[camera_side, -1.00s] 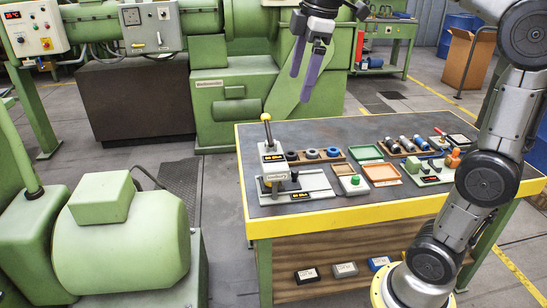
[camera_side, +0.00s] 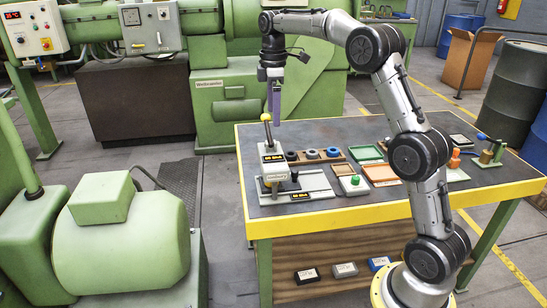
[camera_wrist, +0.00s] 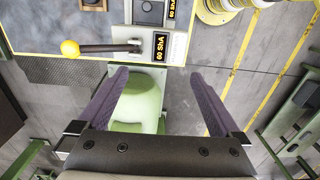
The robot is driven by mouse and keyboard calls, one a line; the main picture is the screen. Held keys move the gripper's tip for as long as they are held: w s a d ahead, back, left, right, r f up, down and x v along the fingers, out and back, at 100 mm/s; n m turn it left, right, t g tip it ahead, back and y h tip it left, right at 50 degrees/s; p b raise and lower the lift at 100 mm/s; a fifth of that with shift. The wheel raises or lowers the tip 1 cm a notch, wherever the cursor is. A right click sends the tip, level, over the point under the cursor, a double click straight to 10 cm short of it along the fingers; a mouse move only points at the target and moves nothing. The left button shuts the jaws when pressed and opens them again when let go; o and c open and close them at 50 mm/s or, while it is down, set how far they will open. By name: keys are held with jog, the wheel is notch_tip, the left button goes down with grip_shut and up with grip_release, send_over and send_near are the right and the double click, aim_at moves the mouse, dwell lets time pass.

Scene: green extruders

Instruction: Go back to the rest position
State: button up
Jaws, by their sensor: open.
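My gripper (camera_side: 273,103) hangs above the back left edge of the workbench in the side view, fingers pointing down. In the wrist view, its two purple fingers (camera_wrist: 160,76) are spread apart with nothing between them. The hardness tester (camera_side: 272,170), with a yellow-knobbed lever, stands on the bench's left part, below my gripper in the picture. The tester's lever (camera_wrist: 112,47) and its "60 ShA" display show at the top of the wrist view.
The yellow-edged workbench (camera_side: 340,212) carries several trays, including an orange-rimmed tray (camera_side: 381,173) and a green tray (camera_side: 365,152). My arm hides part of its right side. A green motor (camera_side: 120,240) stands at left, and green machinery (camera_side: 228,105) stands behind.

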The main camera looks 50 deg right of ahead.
jog(key=shift+f, duration=2.75)
